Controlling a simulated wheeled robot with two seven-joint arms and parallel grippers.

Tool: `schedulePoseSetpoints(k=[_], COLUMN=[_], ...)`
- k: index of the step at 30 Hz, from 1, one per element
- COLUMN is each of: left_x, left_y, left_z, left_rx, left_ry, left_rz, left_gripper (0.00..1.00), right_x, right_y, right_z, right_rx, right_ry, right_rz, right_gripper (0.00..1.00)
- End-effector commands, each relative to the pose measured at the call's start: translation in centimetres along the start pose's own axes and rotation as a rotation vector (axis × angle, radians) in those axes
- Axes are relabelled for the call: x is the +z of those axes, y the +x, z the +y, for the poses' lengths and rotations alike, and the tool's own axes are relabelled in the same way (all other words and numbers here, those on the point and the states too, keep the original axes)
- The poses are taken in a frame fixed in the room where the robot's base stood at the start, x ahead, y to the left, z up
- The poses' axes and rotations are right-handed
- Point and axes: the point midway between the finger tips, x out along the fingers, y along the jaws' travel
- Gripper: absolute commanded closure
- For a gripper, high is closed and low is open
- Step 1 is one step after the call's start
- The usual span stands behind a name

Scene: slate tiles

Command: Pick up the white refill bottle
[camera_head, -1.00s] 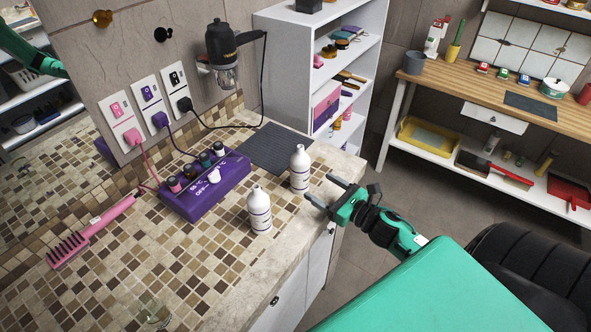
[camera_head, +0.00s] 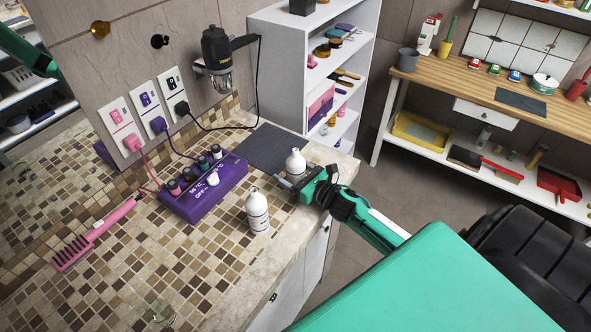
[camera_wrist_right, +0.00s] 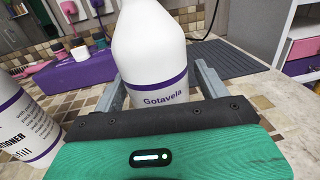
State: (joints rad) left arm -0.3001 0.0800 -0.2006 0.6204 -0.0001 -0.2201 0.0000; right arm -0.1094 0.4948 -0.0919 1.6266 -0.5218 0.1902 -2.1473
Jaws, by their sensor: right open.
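Two similar white bottles with purple bands stand upright on the mosaic counter. The far bottle (camera_head: 296,163) has its lower part hidden by my right gripper (camera_head: 288,182). No firm contact with the fingers shows. The nearer bottle (camera_head: 257,212) stands to the left of the gripper, apart from it; in the right wrist view its label (camera_wrist_right: 25,125) reads "refill". My left gripper is not in view.
A pink comb-like tool (camera_head: 95,235) and a clear glass (camera_head: 158,308) lie to the left. The counter's front edge is close to the gripper.

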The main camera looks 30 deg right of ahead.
Motion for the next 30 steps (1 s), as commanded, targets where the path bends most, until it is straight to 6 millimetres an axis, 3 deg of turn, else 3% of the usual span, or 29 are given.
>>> schedulePoseSetpoints(k=[10,19,30], left_x=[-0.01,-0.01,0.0], left_y=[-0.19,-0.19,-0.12], left_z=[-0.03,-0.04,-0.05], left_rx=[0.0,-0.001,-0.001], left_ry=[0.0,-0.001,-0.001], left_rz=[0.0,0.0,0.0], left_gripper=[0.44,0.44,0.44], right_x=[-0.06,-0.04,0.57], right_y=[0.59,0.56,0.59], right_z=[0.01,0.01,-0.04], right_rx=[0.0,0.0,0.001], right_ry=[0.001,0.0,-0.003], right_rz=[0.0,0.0,-0.002], right_gripper=[0.25,0.82,0.82])
